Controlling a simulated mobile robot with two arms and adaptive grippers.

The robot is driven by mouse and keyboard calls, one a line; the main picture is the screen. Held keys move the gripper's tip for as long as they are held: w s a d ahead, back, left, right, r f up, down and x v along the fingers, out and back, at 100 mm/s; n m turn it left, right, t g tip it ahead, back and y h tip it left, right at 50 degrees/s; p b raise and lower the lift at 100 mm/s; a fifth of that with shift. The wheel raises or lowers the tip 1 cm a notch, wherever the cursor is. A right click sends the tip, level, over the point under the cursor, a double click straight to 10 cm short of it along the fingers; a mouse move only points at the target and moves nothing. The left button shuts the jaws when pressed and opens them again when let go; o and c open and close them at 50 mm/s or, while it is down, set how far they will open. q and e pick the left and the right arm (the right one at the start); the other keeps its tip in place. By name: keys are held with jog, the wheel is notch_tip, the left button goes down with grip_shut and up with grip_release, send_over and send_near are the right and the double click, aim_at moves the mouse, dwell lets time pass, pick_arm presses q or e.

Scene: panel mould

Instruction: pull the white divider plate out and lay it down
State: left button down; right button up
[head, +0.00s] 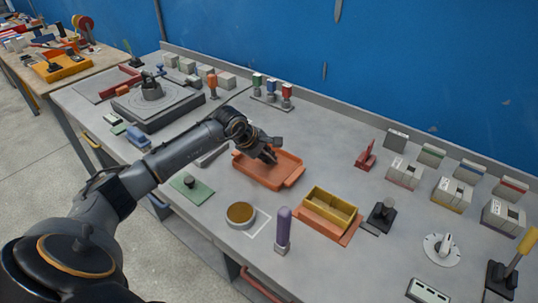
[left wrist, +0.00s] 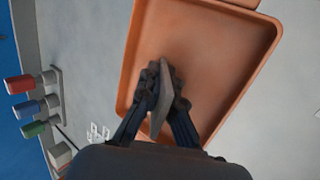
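My left gripper (head: 268,155) is over the orange tray (head: 262,176), its fingers pointing down. In the left wrist view my left gripper (left wrist: 163,90) is closed around a thin, pale grey plate (left wrist: 160,112) seen nearly edge-on, which looks like the divider plate. The orange tray (left wrist: 215,55) lies under it; I cannot tell whether the plate touches the tray floor. In the head view the plate is hidden by the fingers. The yellow mould box (head: 330,206) stands open on an orange base to the right of the tray. My right gripper is not in view.
A purple-handled tool (head: 283,230) and a round tan-topped pot (head: 240,213) stand in front of the tray. A black knob-handled tool (head: 381,214) is right of the mould. Colour-topped holders (head: 272,93) stand behind.

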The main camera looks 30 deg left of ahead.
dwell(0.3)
pick_arm(q)
jog(key=c, duration=1.5)
grip_release()
jog(key=shift+o, duration=0.3)
jog(key=v, duration=1.2)
